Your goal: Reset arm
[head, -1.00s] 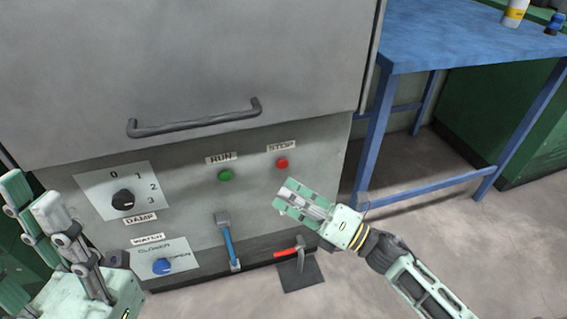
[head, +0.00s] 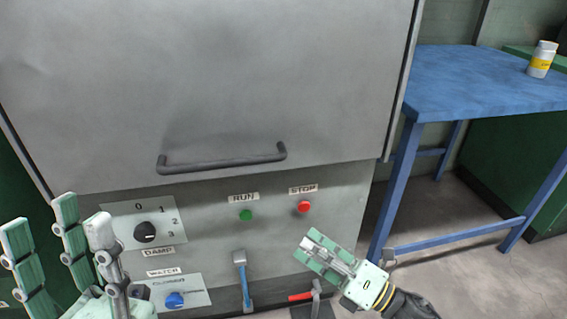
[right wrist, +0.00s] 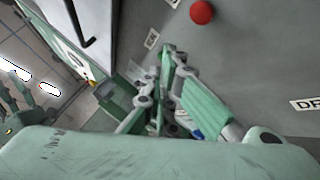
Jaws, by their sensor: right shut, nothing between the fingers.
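My right gripper (head: 312,243) is shut and empty in the head view, held in front of the grey machine's panel, below the red STOP button (head: 304,206). Its closed fingers (right wrist: 172,62) also show in the right wrist view, with the red button (right wrist: 202,12) above and to the right of them. My left gripper (head: 82,235) is at the lower left of the head view, its fingers pointing up and spread apart, with nothing seen between them.
The grey machine (head: 200,80) has a dark bar handle (head: 222,162), a green RUN button (head: 246,215), a black knob (head: 145,232), a blue knob (head: 175,300), a blue lever (head: 242,280) and a red-handled lever (head: 301,296). A blue table (head: 465,80) with a bottle (head: 541,60) stands at right.

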